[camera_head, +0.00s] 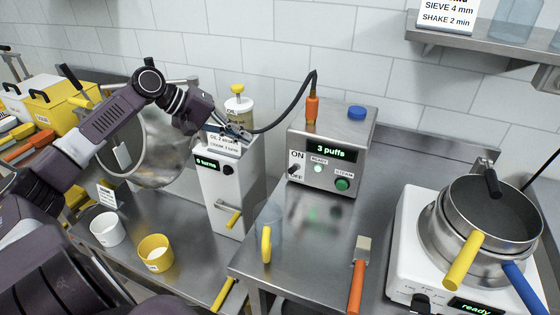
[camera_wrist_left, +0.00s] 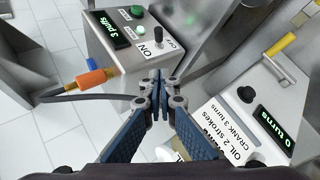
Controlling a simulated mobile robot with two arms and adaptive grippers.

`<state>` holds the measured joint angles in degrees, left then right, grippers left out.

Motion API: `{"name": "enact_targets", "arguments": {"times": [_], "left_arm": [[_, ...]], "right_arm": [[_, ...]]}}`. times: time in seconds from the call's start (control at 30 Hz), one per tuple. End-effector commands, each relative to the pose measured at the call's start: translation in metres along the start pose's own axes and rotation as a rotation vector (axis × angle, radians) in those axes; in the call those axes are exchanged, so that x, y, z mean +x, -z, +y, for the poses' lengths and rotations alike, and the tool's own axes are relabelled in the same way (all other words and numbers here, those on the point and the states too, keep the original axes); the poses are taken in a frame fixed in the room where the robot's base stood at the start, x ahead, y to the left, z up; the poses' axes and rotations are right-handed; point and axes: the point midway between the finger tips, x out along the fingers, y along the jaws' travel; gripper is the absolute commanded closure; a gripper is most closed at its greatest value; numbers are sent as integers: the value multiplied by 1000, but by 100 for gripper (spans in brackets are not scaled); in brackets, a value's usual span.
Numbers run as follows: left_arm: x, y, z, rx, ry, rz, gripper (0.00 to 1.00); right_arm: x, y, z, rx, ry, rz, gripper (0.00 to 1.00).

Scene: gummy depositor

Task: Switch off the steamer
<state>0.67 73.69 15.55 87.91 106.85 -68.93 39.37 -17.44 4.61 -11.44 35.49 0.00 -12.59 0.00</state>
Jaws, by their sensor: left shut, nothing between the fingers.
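The steamer (camera_head: 362,130) is a metal box with a lit "3 puffs" display (camera_head: 331,151), a green ready light (camera_head: 318,169) and a green steam button (camera_head: 342,184). Its small black ON/OFF switch (camera_head: 293,169) is at the left of the front; I cannot tell for sure which way it points. The switch also shows in the left wrist view (camera_wrist_left: 160,41), beyond my fingertips. My left gripper (camera_head: 243,134) is shut and empty, left of the steamer and apart from the switch. Its closed fingers show in the left wrist view (camera_wrist_left: 158,82). My right gripper is out of view.
A white machine (camera_head: 240,175) with a "0 turns" display stands under my left gripper. The steamer's black hose (camera_head: 296,103) arches above, with an orange nozzle (camera_head: 311,108). A hotplate (camera_head: 405,235) with pans is at right. White and yellow cups (camera_head: 155,254) stand at lower left.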

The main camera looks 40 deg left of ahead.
Motion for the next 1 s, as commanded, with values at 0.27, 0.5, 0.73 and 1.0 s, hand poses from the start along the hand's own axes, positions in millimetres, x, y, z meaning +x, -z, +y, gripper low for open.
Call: {"name": "enact_targets", "arguments": {"times": [0.27,0.5,0.73,1.0], "left_arm": [[15,1,2,-1,-3,1,100],[50,0,4,0,-5,0,100],[97,0,4,-2,-4,-1,100],[123,-24,1,1,1,-1,100]], "right_arm": [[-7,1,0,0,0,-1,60],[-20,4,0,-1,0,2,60],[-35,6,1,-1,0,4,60],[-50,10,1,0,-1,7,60]]}}
